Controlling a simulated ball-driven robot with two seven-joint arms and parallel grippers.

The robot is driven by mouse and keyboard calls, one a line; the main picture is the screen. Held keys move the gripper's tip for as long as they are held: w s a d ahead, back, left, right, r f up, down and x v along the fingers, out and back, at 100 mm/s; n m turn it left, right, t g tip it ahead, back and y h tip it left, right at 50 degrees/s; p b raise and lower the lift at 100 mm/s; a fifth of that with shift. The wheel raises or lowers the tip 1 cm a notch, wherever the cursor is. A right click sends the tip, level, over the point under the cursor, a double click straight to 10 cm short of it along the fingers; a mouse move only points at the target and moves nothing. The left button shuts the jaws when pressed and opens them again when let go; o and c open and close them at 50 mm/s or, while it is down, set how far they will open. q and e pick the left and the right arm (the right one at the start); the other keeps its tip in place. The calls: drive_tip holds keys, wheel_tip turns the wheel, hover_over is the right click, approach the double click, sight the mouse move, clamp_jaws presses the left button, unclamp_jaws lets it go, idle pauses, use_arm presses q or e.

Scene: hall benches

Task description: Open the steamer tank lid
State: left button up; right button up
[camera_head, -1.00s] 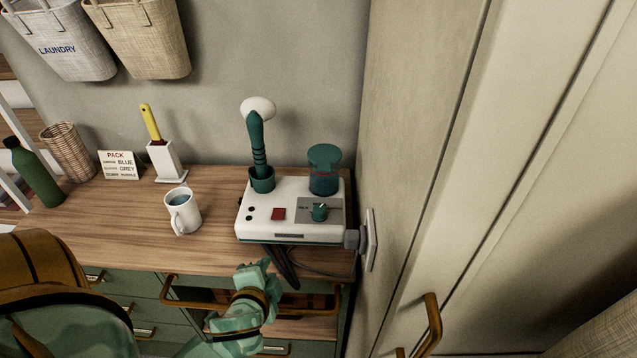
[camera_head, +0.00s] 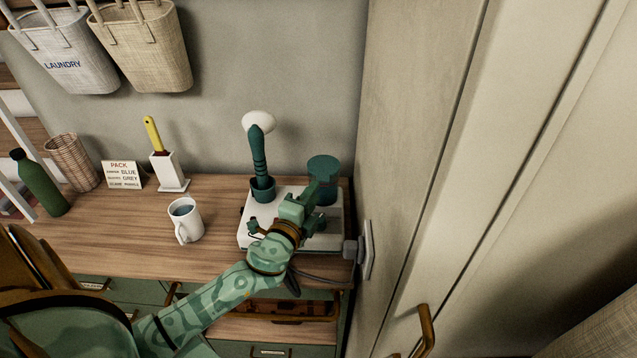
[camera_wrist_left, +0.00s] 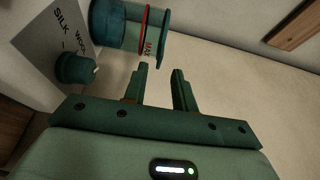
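The steamer has a white base (camera_head: 256,207), partly hidden by my left arm. Its teal water tank (camera_head: 327,193) stands at the back right of the base, capped by a round teal lid (camera_head: 323,163). The lid sits on the tank. In the left wrist view the tank (camera_wrist_left: 116,24) shows a red line and a MAX mark, with the lid (camera_wrist_left: 178,22) at its end. My left gripper (camera_head: 314,186) is beside the tank, its fingers pointing toward it. In the wrist view the gripper (camera_wrist_left: 160,76) is open, with nothing between the fingers. My right gripper is out of view.
A teal steamer wand with a white head (camera_head: 258,145) stands upright left of the tank. A white mug (camera_head: 187,226) is on the wooden counter (camera_head: 120,222) to the left. A wall plug (camera_head: 367,250) and tall cabinet (camera_head: 425,150) close off the right side.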

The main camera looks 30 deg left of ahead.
sight(324, 168)
use_arm(q)
drive_tip(key=w, duration=0.4)
drive_tip(key=shift+w+a, duration=0.15)
drive_tip(key=shift+a, duration=0.15)
